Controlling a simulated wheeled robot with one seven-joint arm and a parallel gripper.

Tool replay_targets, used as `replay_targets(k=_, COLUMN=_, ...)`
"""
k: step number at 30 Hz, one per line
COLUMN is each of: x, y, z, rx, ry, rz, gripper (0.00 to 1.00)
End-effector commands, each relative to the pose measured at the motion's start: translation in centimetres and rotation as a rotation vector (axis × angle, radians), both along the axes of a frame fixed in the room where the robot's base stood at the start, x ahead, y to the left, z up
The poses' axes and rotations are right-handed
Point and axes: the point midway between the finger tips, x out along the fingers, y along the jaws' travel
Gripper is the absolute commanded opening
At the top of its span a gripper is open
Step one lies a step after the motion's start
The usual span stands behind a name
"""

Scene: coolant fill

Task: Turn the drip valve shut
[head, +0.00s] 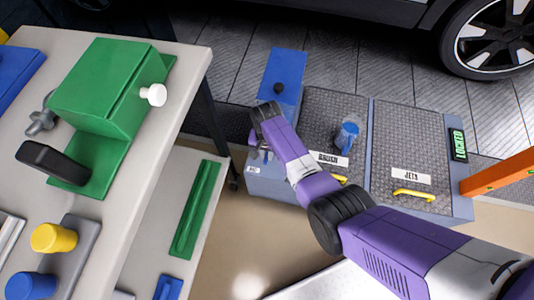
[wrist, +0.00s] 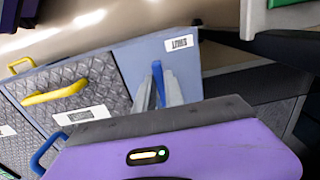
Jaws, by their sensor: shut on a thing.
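In the wrist view, a thin blue lever (wrist: 157,80) stands out from the grey-blue panel below a small white label that appears upside down and is too blurred to read. The grey fingers of my gripper (wrist: 160,92) are closed around this lever, which looks like the drip valve's handle. In the head view, my gripper (head: 258,152) is at the front left of the floor cabinet (head: 280,189), mostly hidden by my wrist. The valve body and how far it is turned are hidden.
The cabinet has two dark textured lids with yellow handles, labelled BRUSH (head: 327,158) and JETS (head: 411,176), and a blue knob (head: 347,137). A LOCKED sign (head: 457,144) and an orange bar (head: 500,174) are right. A workbench (head: 150,130) with a green block (head: 107,88) stands left.

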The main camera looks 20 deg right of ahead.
Motion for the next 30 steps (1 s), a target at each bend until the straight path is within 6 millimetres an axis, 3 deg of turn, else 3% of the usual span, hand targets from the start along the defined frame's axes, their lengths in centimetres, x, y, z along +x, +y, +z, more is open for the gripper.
replay_targets(k=6, x=0.1, y=0.0, z=0.0, rx=0.001, ry=-0.002, rz=-0.002, gripper=0.0)
replay_targets(k=7, x=0.1, y=0.0, z=0.0, rx=0.001, ry=-0.002, rz=-0.002, gripper=0.17)
replay_targets(k=10, x=0.1, y=0.0, z=0.0, rx=0.001, ry=-0.002, rz=-0.002, gripper=0.35)
replay_targets(k=20, x=0.1, y=0.0, z=0.2, rx=0.0, ry=-0.001, rz=0.0, gripper=0.35)
replay_targets(k=30, x=0.1, y=0.0, z=5.1, rx=0.0, ry=-0.003, rz=0.0, gripper=0.35)
